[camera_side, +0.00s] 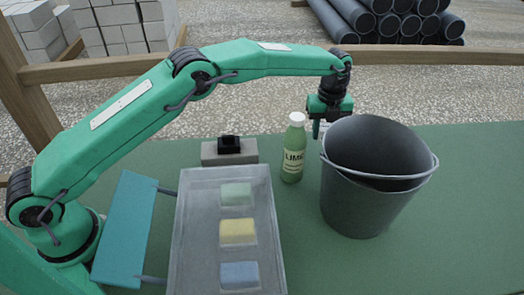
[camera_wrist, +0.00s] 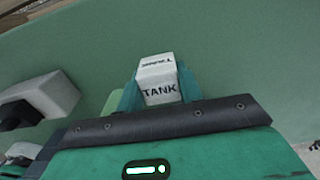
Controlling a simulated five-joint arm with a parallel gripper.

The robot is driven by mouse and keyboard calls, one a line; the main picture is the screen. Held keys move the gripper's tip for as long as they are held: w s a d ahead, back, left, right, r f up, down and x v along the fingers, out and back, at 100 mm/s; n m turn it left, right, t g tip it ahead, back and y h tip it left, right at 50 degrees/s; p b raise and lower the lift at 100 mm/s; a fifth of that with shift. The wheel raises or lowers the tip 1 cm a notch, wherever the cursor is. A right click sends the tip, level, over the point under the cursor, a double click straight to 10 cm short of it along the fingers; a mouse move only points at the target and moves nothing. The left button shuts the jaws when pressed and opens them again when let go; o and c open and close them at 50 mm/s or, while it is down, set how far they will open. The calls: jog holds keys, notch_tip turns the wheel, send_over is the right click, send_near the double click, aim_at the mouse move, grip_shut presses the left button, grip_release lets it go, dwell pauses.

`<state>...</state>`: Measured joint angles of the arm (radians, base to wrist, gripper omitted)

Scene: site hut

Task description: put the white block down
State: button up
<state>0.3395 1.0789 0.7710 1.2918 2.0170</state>
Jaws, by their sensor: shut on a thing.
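The white block (camera_wrist: 158,80) has "TANK" printed on it in black. In the wrist view it sits between the two green fingers of my gripper (camera_wrist: 160,92), which is shut on it. In the side view my gripper (camera_side: 320,128) points down over the far part of the green table, behind the grey bucket and right of the bottle. The bucket's rim hides most of the block there, and I cannot tell whether it touches the table.
The grey bucket (camera_side: 362,205) stands close in front of my gripper. A pale green bottle (camera_side: 293,150) stands to its left. A grey tray (camera_side: 190,230) holds green, yellow and blue blocks. A grey block with a black top (camera_side: 230,152) is behind the tray. The table's right side (camera_side: 480,190) is clear.

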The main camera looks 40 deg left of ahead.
aim_at(321, 153)
jog(key=shift+f, duration=2.5)
jog(key=shift+f, duration=0.1)
jog(key=o, duration=1)
notch_tip(321, 153, up, 12)
jog(key=shift+r, duration=0.15)
